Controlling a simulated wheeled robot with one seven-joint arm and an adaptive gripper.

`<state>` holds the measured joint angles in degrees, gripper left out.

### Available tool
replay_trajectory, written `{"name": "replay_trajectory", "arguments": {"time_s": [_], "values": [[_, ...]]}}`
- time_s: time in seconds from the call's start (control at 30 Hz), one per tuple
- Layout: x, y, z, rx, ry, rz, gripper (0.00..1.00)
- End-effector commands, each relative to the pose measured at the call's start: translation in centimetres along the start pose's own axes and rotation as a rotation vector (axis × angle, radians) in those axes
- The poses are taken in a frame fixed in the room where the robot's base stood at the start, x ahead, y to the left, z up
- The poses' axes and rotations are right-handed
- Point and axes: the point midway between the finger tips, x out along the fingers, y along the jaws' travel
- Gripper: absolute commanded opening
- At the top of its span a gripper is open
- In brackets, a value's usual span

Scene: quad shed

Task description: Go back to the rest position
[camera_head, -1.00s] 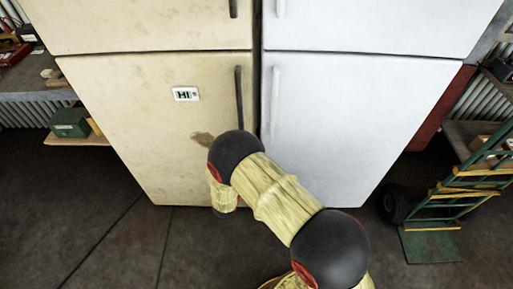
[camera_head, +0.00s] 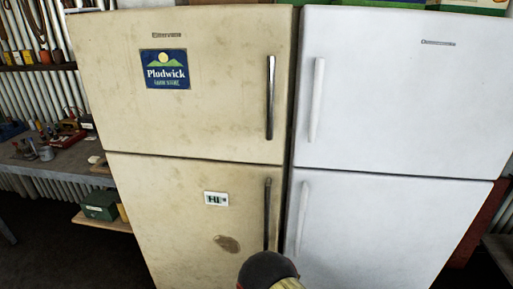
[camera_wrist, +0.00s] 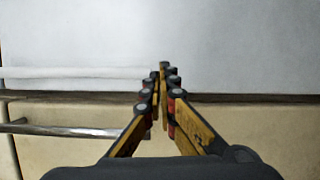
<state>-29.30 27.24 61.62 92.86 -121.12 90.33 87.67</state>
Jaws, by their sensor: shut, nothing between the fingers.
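My gripper (camera_wrist: 163,72) shows in the wrist view with its yellow and black fingers brought together at the tips, empty. It points at the fronts of two fridges; whether it touches them I cannot tell. In the head view only a dark joint of my arm shows at the bottom middle, and the gripper itself is hidden. The cream fridge (camera_head: 190,120) stands on the left and the white fridge (camera_head: 400,110) on the right. Their doors look closed.
The cream fridge's lower handle (camera_head: 267,212) and the white fridge's lower handle (camera_head: 301,218) are close to my arm. A workbench (camera_head: 50,175) with tools stands at the left. A green box (camera_head: 100,205) sits on a low shelf beside the cream fridge.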

Motion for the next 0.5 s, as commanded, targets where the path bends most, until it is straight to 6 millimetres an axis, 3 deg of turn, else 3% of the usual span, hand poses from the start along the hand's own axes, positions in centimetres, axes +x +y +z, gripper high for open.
{"name": "replay_trajectory", "arguments": {"time_s": [0.07, 0.13, 0.3, 0.5], "values": [[0.0, -0.5, 0.2, -0.073, -0.007, -0.020, 0.00], [-0.1, -1.4, 1.7, -0.167, -0.053, -0.058, 0.00], [-2.2, -3.6, 8.9, -0.440, -0.254, -0.233, 0.00], [-5.8, -0.7, 15.9, -0.564, -0.521, -0.515, 0.00]]}}
